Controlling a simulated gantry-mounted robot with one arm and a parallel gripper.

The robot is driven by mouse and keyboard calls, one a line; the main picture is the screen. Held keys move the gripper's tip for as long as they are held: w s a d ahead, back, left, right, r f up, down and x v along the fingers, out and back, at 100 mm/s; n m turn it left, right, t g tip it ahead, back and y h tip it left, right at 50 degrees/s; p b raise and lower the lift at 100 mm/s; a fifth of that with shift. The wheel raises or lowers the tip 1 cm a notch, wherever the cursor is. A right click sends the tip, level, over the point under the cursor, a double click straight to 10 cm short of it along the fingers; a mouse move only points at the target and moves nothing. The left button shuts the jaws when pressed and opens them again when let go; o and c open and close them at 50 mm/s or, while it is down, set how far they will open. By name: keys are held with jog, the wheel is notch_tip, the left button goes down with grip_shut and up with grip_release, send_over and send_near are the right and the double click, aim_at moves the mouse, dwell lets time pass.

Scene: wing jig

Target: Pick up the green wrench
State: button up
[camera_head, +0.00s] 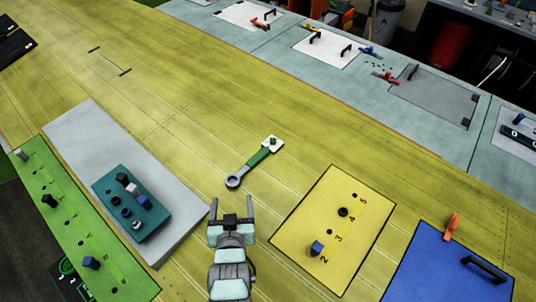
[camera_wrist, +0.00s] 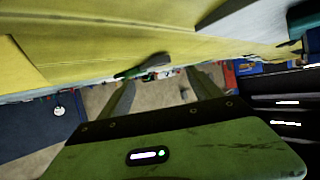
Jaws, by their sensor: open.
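The green wrench (camera_head: 256,158) lies on the yellow-green wing surface, with a grey ring at its near end and a small white square plate with a green knob at its far end. In the wrist view the green wrench (camera_wrist: 142,67) shows small and dark beyond the fingers. My gripper (camera_head: 231,205) is open and empty, with its two fingers pointing toward the wrench. It is just short of the ring end and apart from it in the head view. In the wrist view my gripper (camera_wrist: 163,85) shows both fingers spread with nothing between them.
A yellow numbered board (camera_head: 335,262) lies to the right, and a blue board (camera_head: 430,280) with a black handle further right. To the left are a grey plate (camera_head: 85,125) bearing a teal block (camera_head: 108,180) with pegs, and a green board (camera_head: 75,225). The wing around the wrench is clear.

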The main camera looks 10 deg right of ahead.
aim_at(233, 176)
jog(key=x, duration=0.4)
jog(key=shift+w+p, duration=0.1)
jog(key=shift+p, duration=0.25)
jog(key=shift+r+p+x, duration=0.1)
jog(key=shift+p+x, duration=0.45)
jog(key=shift+x, duration=0.85)
jog(key=shift+r+p+x, duration=0.15)
jog(key=shift+p+x, duration=0.4)
jog(key=shift+x, duration=0.8)
jog(key=shift+d, duration=0.15)
grip_shut()
